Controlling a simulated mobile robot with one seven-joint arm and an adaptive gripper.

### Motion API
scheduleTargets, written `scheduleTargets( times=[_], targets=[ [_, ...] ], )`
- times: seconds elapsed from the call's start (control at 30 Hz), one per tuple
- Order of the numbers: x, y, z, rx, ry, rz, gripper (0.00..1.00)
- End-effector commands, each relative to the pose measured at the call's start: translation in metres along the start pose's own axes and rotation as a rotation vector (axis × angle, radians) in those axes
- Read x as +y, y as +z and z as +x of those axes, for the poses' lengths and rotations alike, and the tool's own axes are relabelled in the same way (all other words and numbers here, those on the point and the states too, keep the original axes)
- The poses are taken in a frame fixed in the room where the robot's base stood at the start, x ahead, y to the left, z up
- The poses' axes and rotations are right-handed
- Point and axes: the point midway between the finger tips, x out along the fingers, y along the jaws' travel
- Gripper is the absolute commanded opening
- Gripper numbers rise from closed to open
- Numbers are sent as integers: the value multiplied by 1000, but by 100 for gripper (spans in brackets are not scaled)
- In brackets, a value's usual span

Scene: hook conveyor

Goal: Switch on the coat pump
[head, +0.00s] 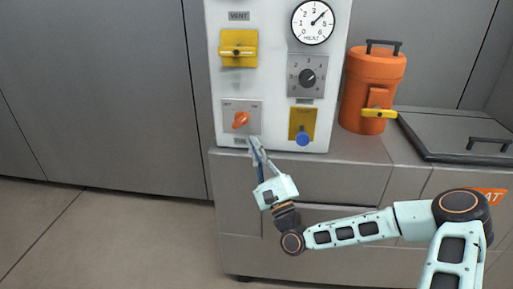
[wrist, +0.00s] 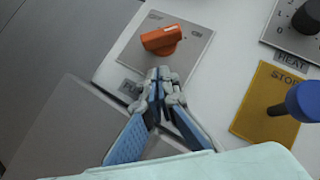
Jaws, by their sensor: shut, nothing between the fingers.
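The pump switch is an orange rotary knob (head: 240,120) on a grey plate (head: 256,107) at the lower left of a white control panel (head: 278,85). In the wrist view the knob (wrist: 161,40) sits above my fingertips, with small marks at the plate's upper corners. A label starting "PU" (wrist: 131,88) is partly hidden behind my fingers. I cannot tell which mark the knob points to. My gripper (head: 254,143) is shut and empty, just below the knob; in the wrist view its fingertips (wrist: 159,76) appear apart from the knob.
A yellow plate with a blue knob (head: 302,138), labelled STOP, is right of the switch. A grey heat dial (head: 308,77), a gauge (head: 313,22) and a yellow vent handle (head: 238,49) are above. An orange canister (head: 372,88) stands right of the panel. Floor at left is clear.

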Motion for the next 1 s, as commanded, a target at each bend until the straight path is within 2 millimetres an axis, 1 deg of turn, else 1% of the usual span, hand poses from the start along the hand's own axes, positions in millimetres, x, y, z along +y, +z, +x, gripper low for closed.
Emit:
scheduleTargets(
  times=[0.03,0.1,0.3,0.4,0.5,0.67,1.0],
  targets=[
    [4,-2,-2,0,0,1,0],
    [0,-1,-23,5,2,3,0],
    [-1,-1,-67,4,2,2,0],
    [-2,-1,-83,2,1,1,0],
    [-2,-1,-94,2,1,0,0],
    [-2,0,-100,0,1,1,0],
    [-2,0,-100,0,1,0,0]
  ],
)
